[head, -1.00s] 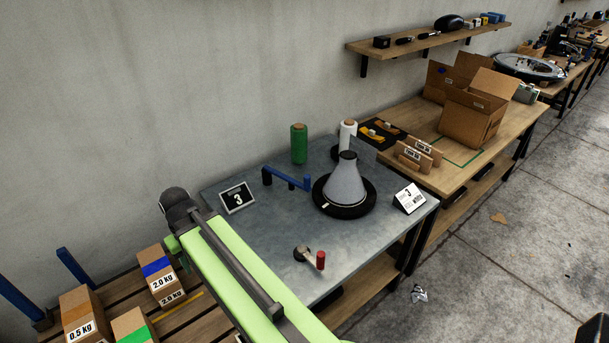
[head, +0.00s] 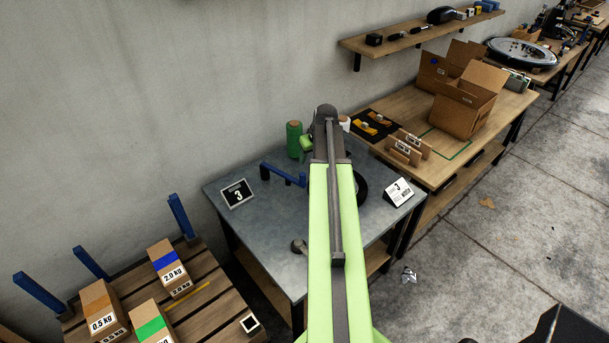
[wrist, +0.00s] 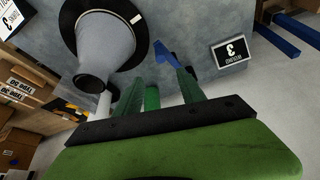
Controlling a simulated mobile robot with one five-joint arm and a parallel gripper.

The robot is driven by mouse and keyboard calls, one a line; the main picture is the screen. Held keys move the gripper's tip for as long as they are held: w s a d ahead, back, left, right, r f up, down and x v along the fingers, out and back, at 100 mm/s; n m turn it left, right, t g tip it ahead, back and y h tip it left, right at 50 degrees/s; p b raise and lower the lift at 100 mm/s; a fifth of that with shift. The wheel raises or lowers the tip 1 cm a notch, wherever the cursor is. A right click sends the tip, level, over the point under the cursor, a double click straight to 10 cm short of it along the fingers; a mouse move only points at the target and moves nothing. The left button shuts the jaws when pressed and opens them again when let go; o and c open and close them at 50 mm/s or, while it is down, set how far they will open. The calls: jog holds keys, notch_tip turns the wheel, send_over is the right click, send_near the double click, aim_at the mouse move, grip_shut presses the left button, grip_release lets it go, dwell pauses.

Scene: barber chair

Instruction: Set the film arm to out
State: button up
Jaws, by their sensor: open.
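The blue film arm (head: 285,174) is a low bar on the grey metal table (head: 235,213), left of my arm in the head view. It also shows in the wrist view (wrist: 168,56), beyond my fingers. My gripper (wrist: 158,84) is open, with two green fingers apart and no film arm between them. A green film roll (wrist: 152,98) shows in the gap, farther off; it stands at the table's back in the head view (head: 293,138). In the head view my arm mostly hides my gripper. I cannot tell whether the fingers touch anything.
A grey cone (wrist: 105,45) stands on a black disc (head: 361,188), mostly behind my arm in the head view. A white roll (head: 345,123) is at the back. A crank (head: 298,246) is partly hidden. Number signs (head: 237,194) stand on the table. A boxed pallet (head: 205,310) is left.

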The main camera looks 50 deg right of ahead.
aim_at(303, 174)
jog(key=b+x, duration=1.4)
jog(key=x, duration=0.2)
jog(key=shift+f, duration=0.3)
jog(key=shift+r, duration=0.1)
grip_shut()
